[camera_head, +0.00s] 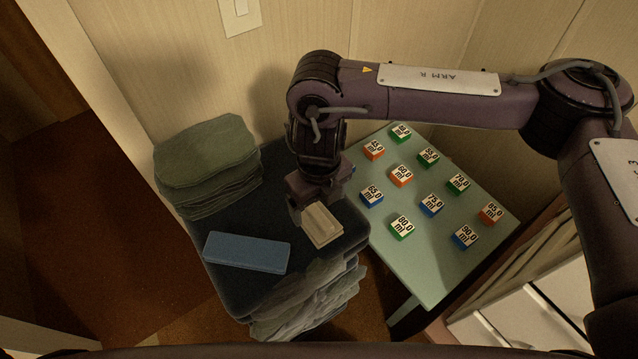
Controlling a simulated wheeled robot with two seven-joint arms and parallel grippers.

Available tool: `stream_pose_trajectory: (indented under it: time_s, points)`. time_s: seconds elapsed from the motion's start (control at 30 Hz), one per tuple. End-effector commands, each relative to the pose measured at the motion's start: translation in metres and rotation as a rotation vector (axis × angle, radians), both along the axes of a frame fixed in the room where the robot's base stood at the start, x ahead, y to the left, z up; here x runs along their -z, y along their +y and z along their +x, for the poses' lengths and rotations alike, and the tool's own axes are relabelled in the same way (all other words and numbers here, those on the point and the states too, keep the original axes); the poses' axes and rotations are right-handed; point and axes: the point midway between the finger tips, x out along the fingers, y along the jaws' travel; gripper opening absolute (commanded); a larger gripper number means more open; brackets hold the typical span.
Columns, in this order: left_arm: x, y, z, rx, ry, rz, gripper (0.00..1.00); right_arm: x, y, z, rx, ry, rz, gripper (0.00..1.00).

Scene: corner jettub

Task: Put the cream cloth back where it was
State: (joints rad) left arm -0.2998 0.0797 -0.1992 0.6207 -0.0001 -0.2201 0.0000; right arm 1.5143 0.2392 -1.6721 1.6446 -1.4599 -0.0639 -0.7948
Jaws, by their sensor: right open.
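The cream cloth (323,229) is a small folded block lying on the dark navy top (232,291) of a stack of cloth, near its right edge. My right gripper (316,205) reaches down from above and is open at the cloth's far end. The gripper body hides that end, so I cannot tell whether the fingers touch it. My left gripper is not in view.
A blue folded cloth (247,252) lies left of the cream one. A green cloth pile (207,160) stands behind at left. A pale green table (440,272) at right holds several labelled blocks. White drawers (540,312) stand at lower right.

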Motion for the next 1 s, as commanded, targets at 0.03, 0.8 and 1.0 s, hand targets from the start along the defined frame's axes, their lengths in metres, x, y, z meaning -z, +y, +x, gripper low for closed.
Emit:
stream_pose_trajectory:
  time_s: [0.03,0.8,1.0]
  points:
    - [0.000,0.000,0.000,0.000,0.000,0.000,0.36,-0.012,0.000,0.001,-0.002,-0.007,-0.001,0.83]
    - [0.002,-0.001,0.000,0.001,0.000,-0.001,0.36,-0.060,0.000,0.000,0.001,0.001,-0.001,0.83]
    - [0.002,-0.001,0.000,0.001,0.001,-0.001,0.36,-0.059,0.001,-0.001,0.000,0.002,0.003,0.83]
